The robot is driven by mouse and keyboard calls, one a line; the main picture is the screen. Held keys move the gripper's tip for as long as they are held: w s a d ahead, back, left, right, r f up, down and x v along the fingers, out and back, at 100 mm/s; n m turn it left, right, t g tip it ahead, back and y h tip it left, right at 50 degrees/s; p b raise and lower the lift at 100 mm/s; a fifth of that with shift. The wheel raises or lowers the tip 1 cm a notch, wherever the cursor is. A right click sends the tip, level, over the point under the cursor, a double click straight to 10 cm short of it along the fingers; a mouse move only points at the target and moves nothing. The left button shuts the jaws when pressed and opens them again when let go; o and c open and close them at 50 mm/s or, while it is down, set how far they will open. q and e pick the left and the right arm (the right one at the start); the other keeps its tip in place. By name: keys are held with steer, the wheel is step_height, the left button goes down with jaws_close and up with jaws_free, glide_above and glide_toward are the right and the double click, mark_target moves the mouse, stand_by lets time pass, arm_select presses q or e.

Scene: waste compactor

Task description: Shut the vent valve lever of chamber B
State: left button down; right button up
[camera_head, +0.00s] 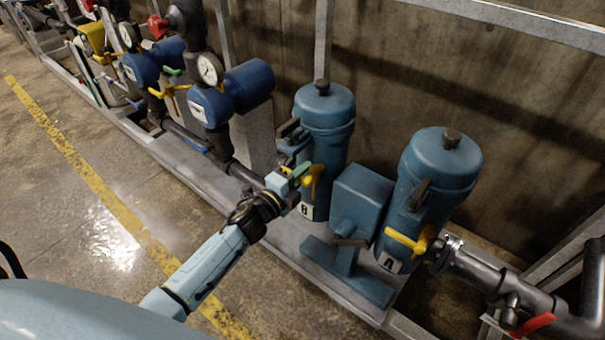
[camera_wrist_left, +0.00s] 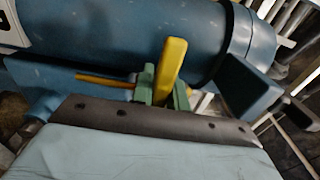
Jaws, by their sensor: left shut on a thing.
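Chamber B (camera_head: 325,112) is a blue upright cylinder with a black cap and a white label "B" near its foot. A yellow lever (camera_head: 317,176) is on its lower front. My left gripper (camera_head: 298,173) reaches in from the left to this lever. In the left wrist view the green fingers of my left gripper (camera_wrist_left: 163,92) are shut on the yellow lever (camera_wrist_left: 172,62), which sticks up between them. The blue body of chamber B (camera_wrist_left: 130,45) lies close behind the fingers. My right gripper is not in view.
Chamber A (camera_head: 437,165) stands to the right with its own yellow lever (camera_head: 408,242). A blue box (camera_head: 360,200) sits between the chambers. Pipes with a red handle (camera_head: 535,324) are at the lower right. Blue gauge units (camera_head: 235,92) stand left of chamber B. The floor at left is clear.

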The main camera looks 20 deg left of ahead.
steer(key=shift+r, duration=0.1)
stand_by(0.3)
arm_select(q)
steer(key=c, duration=1.4)
jaws_free()
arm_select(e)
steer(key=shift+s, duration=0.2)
